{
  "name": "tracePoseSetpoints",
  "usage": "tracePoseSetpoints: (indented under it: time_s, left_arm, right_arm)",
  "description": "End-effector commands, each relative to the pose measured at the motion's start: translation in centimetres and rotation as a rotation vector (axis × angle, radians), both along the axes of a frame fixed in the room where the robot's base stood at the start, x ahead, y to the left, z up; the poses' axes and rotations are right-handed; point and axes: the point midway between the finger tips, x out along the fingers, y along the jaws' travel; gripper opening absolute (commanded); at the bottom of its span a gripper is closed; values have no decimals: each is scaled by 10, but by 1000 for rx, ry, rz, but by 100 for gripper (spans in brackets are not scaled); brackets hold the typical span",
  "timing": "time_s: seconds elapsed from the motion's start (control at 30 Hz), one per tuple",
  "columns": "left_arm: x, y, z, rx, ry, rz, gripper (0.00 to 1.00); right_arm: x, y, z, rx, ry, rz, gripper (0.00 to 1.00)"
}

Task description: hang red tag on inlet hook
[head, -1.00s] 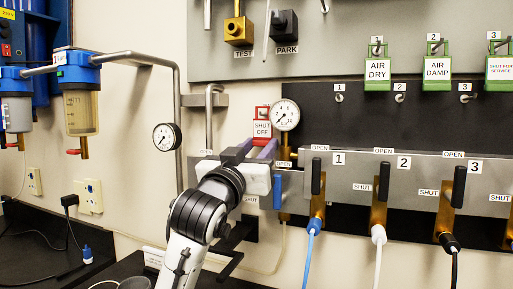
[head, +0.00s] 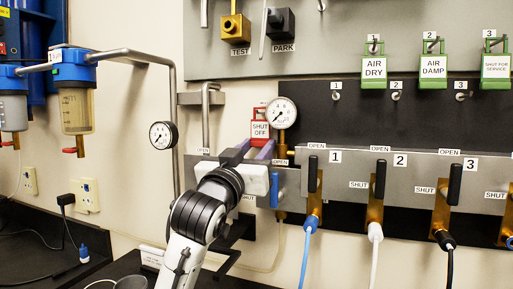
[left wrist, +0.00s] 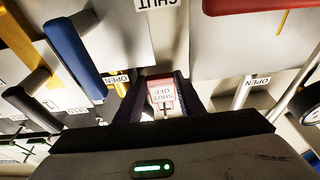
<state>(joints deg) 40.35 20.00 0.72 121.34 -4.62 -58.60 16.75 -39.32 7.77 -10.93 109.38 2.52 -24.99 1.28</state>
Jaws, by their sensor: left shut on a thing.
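The red tag (head: 260,130), with a white face reading SHUT OFF, is upright just left of the round white gauge (head: 281,113) in the head view. My left gripper (head: 262,150) is shut on its lower part, with the arm coming up from below. In the left wrist view the tag (left wrist: 163,97) sits between the two dark fingers. I cannot make out the inlet hook; it may be hidden behind the tag or gripper. My right gripper is not in view.
A blue lever (head: 274,190) hangs just right of my left gripper. Black-handled valves (head: 313,175) line the panel on the right. Green tags (head: 374,72) hang above numbered pegs. A bent grey pipe (head: 207,120) and a second gauge (head: 162,135) stand to the left.

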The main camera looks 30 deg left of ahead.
Motion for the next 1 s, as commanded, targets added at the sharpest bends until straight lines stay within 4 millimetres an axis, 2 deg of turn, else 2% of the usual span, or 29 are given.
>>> tracePoseSetpoints:
  time_s: [0.33, 0.37, 0.5, 0.83, 0.87, 1.0]
  left_arm:
    - [0, 0, -2, 0, 0, 0, 0]
    - [0, 0, -3, 0, 0, 0, 37]
    - [0, 0, -3, 0, 0, 0, 57]
    - [0, -2, -3, -1, 1, -5, 57]
    - [0, -2, -3, -1, 1, -6, 54]
    - [1, -3, -3, 0, 1, -7, 54]
  right_arm:
    - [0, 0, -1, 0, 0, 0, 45]
    - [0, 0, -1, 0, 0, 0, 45]
    - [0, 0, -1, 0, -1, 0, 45]
    - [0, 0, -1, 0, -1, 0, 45]
    - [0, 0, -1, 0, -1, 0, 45]
    - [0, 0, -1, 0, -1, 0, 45]
